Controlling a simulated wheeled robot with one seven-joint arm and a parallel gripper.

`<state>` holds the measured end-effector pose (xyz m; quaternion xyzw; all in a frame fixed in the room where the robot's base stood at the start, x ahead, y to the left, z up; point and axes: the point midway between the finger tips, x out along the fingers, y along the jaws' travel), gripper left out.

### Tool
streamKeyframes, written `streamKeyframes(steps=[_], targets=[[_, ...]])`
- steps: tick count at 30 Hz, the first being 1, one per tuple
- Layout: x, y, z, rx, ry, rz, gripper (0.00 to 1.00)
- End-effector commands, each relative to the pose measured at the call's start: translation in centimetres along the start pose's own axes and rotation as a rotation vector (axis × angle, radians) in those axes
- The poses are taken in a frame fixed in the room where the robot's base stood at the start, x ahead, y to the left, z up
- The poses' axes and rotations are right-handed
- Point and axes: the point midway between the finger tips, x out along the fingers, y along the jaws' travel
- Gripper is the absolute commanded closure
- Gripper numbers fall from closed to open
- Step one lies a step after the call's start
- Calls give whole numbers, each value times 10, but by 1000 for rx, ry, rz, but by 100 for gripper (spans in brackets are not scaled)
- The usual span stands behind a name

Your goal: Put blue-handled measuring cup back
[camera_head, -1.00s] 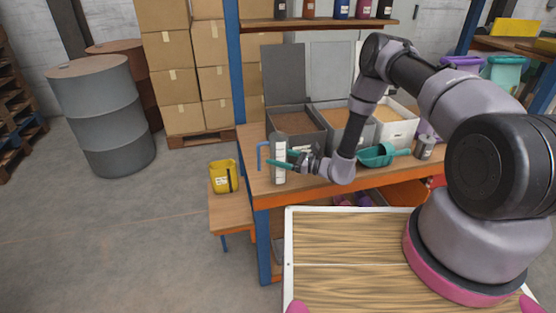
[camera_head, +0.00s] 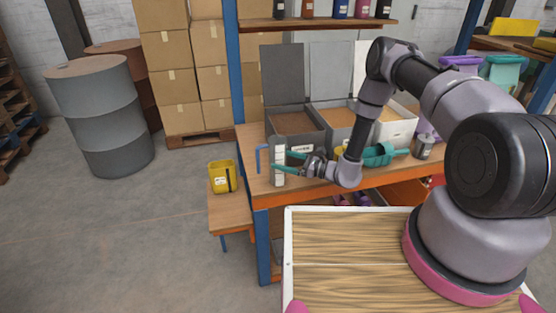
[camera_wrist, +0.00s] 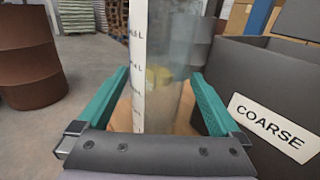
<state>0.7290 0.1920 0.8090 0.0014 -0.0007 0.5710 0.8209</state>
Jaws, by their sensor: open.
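The measuring cup (camera_head: 279,162) stands upright at the left front of the workbench. It is a tall clear cylinder with a white scale strip, and its blue handle (camera_head: 260,156) sticks out to the left. My gripper (camera_head: 283,164) is open at the cup. In the wrist view the teal fingers (camera_wrist: 160,88) reach along both sides of the clear cup (camera_wrist: 178,75), with the scale strip between them. I cannot tell whether either finger touches it. The handle is not seen in the wrist view.
A dark bin labelled COARSE (camera_wrist: 262,85) stands close on the right in the wrist view. Other open bins (camera_head: 338,118) and a teal scoop (camera_head: 378,155) are to the right on the bench. A yellow container (camera_head: 222,176) sits on a low stool (camera_head: 230,212) at left.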

Motion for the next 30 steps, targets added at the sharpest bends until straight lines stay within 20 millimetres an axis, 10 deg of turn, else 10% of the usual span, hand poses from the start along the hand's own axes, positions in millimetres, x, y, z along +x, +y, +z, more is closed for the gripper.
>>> streamKeyframes(steps=[12, 23, 30], targets=[[-82, 0, 0, 1, 0, -1, 0], [-95, 0, 2, -3, 0, 4, 0], [-89, -9, 69, -119, 17, 145, 0]])
